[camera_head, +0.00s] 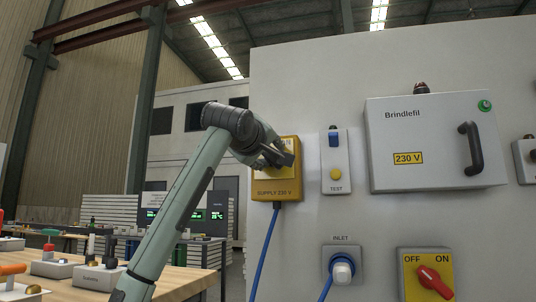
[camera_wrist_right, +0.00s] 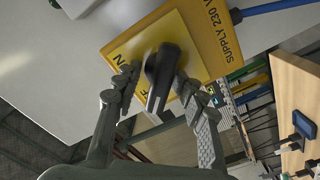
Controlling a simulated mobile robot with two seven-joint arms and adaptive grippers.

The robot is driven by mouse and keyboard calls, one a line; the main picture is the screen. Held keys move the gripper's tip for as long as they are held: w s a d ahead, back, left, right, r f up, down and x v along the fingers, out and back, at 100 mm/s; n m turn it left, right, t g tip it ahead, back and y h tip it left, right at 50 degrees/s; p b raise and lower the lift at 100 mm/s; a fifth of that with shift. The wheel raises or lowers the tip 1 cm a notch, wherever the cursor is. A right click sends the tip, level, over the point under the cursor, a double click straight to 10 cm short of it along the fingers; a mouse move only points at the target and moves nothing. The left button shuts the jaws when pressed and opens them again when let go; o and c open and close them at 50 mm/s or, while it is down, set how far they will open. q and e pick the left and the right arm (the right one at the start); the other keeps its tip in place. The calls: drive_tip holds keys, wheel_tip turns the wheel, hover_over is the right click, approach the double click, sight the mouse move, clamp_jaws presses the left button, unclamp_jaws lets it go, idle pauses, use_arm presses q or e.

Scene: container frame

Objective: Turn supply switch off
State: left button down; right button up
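The supply switch is a yellow box labelled SUPPLY 230 V (camera_head: 276,184) on the grey wall panel. In the right wrist view the box (camera_wrist_right: 205,40) fills the top middle, with its black knob (camera_wrist_right: 162,72) standing out from it. My right gripper (camera_head: 277,156) is at the box. In the right wrist view its fingers (camera_wrist_right: 157,82) are apart, one on each side of the knob, with a gap showing on the left side. The knob's letters are partly hidden, so its setting cannot be told. My left gripper is not in view.
Right of the box are a TEST unit (camera_head: 335,162) and a grey Brindlefil cabinet (camera_head: 430,110) with a black handle. Below are a blue-plugged inlet (camera_head: 342,269) and a red OFF/ON switch (camera_head: 434,281). A blue cable (camera_head: 267,245) hangs under the box. A wooden bench (camera_head: 185,285) stands left.

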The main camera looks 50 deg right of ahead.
drive_tip(key=shift+a, duration=0.1)
drive_tip(key=v, duration=1.2)
drive_tip(key=shift+s, duration=0.1)
drive_tip(key=shift+f, duration=0.1)
